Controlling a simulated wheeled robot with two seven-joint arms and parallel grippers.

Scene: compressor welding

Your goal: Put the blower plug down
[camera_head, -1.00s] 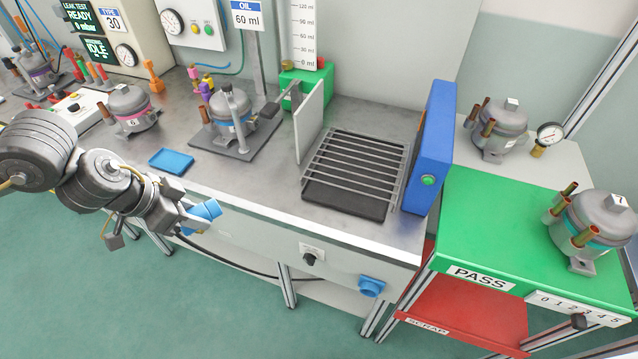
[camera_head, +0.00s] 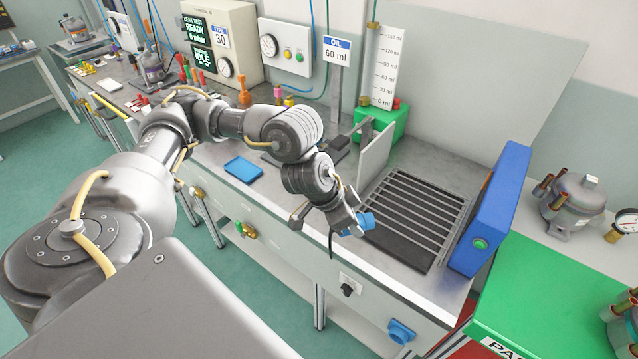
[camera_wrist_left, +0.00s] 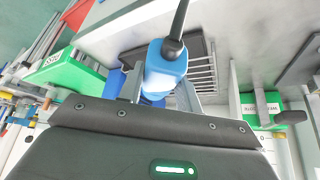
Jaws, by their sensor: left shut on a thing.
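The blower plug (camera_head: 364,221) is blue with a dark cable. My left gripper (camera_head: 352,224) is shut on it, at the bench's front edge near the slatted rack's left front corner. In the left wrist view the plug (camera_wrist_left: 165,68) sits between the fingers, with its black cable running up out of the picture. I cannot tell whether the plug touches the bench. A blue socket (camera_head: 402,332) is on the bench front, below and right of the plug. A small blue tray (camera_head: 243,169) lies on the bench, left of the gripper. My right gripper is not in view.
The slatted rack (camera_head: 418,212) stands between a grey upright plate (camera_head: 376,152) and a blue panel (camera_head: 492,207) with a green button. A green PASS table (camera_head: 560,300) is at the right. My left arm hides part of the bench.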

